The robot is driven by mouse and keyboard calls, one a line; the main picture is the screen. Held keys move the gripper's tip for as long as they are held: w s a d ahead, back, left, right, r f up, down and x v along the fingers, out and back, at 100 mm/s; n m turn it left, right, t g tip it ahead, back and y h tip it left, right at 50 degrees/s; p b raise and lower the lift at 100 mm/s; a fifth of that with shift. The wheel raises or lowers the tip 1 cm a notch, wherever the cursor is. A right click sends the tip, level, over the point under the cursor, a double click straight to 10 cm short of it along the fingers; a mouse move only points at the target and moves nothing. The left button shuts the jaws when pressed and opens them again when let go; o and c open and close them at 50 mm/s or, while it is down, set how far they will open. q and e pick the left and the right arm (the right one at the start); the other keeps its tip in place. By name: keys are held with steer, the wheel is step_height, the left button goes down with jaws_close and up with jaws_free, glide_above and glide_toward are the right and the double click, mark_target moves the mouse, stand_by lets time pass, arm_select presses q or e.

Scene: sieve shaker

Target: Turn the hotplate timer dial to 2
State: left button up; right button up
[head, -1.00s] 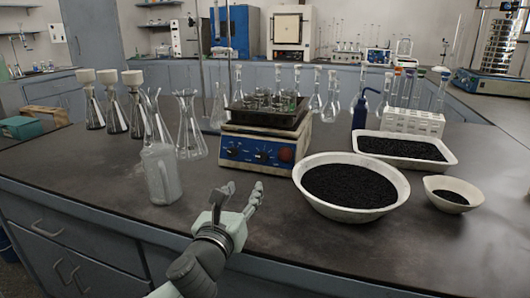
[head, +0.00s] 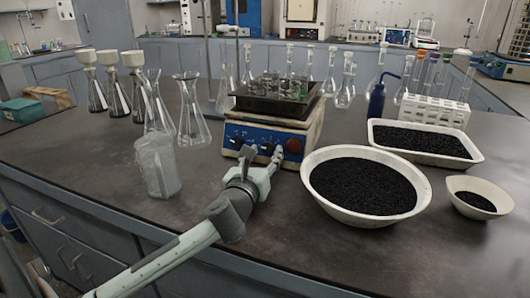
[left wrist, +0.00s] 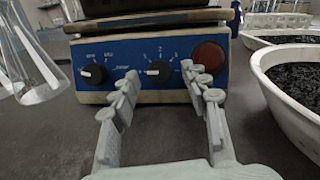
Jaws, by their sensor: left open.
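The hotplate (head: 270,128) stands on the bench with its blue front panel facing me. In the left wrist view the timer dial (left wrist: 159,72) is a black knob with numbers around it, a 2 at its top. Its white mark points to the left. Another black dial (left wrist: 92,74) is to its left and a round red knob (left wrist: 209,56) to its right. My left gripper (head: 262,155) is open and empty just in front of the panel. In the left wrist view its fingers (left wrist: 160,88) lie either side of the timer dial, with no contact visible. My right gripper is out of view.
A large white bowl of black grains (head: 310,190) stands close to the right of the hotplate. A glass beaker (head: 157,168) and flasks (head: 192,115) stand to the left. A tray of glassware (head: 248,104) sits on the hotplate.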

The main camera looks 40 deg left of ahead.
arm_select(q)
steer(key=shift+w, duration=0.25)
steer(key=shift+c, duration=0.3)
jaws_close()
